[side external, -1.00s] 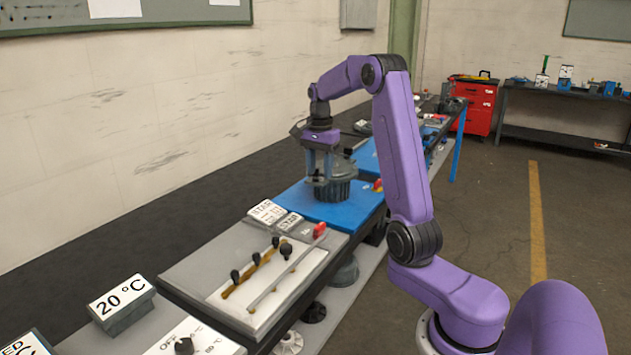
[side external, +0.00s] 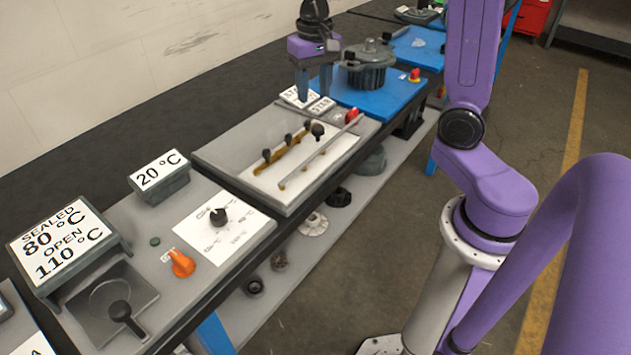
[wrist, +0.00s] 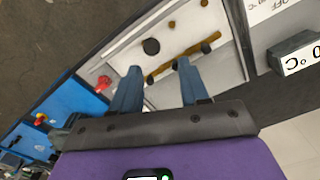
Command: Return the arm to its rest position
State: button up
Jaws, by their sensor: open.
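My gripper (side external: 314,88) hangs fingers-down in the side external view, near the back edge of the grey panel. It is open, and nothing shows between its two blue-grey fingers, which also show in the wrist view (wrist: 158,68). The purple arm is bent, and its elbow is out of the top of the side external view. The dark ribbed pot (side external: 366,72) stands on the blue plate (side external: 375,103), to the right of the gripper and apart from it in the picture.
The grey panel (side external: 222,156) carries dark knobs on a brown bar and a red-ended lever (side external: 352,116). Open floor lies to the right.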

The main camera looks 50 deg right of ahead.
jog(key=s+a+f+n, duration=0.1)
jog(key=s+a+n, duration=0.1)
jog(key=s+n, duration=0.3)
jog(key=s+a+f+n, duration=0.1)
jog(key=s+a+n, duration=0.2)
jog(key=s+n, duration=0.3)
jog(key=s+a+f+n, duration=0.1)
jog(key=s+a+n, duration=0.2)
jog(key=s, duration=1)
jog(key=n, duration=0.3)
jog(key=shift+s+a+f, duration=0.15)
jog(key=shift+a+f, duration=0.1)
